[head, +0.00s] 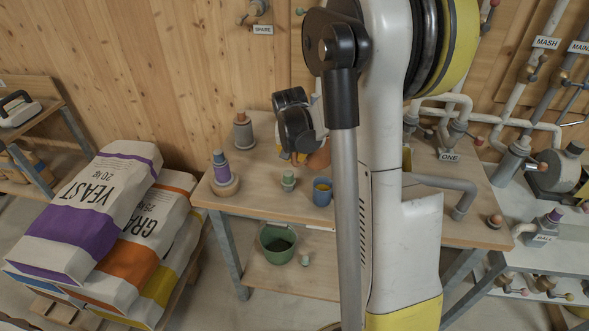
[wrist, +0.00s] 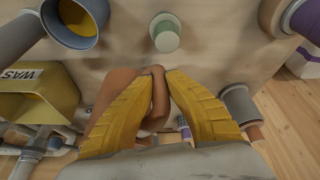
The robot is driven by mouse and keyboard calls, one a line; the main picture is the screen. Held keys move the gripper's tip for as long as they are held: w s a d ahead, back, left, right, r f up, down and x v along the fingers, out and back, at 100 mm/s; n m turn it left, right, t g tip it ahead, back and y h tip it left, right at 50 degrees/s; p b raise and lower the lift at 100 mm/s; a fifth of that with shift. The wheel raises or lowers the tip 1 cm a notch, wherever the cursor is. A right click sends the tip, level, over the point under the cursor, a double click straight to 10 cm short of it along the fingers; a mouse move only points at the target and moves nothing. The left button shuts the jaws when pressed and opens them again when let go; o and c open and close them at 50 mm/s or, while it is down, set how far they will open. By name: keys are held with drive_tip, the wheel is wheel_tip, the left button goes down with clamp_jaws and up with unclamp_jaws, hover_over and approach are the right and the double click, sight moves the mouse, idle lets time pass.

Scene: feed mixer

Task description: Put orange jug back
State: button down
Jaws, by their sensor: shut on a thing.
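The orange jug (wrist: 112,98) shows in the wrist view between and left of my yellow fingers. My gripper (wrist: 157,82) is shut on its handle (wrist: 158,98). In the head view a small part of the orange jug (head: 320,158) shows beside the dark wrist (head: 295,122), over the back of the wooden table (head: 265,172). My arm hides much of the jug there, and the fingertips cannot be made out. I cannot tell whether the jug touches the table.
A blue cup with yellow contents (head: 322,192) and a small green-topped piece (head: 288,181) stand in front. A yellow bin (wrist: 38,95) is near the jug. Pipes fill the right side.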

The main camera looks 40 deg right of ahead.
sight(294, 164)
drive_tip(key=shift+f+b, duration=0.8)
drive_tip(key=shift+f, duration=1.15)
drive_tip(key=shift+f, duration=0.2)
drive_tip(key=c, duration=1.5)
unclamp_jaws()
drive_tip(key=shift+r, duration=0.15)
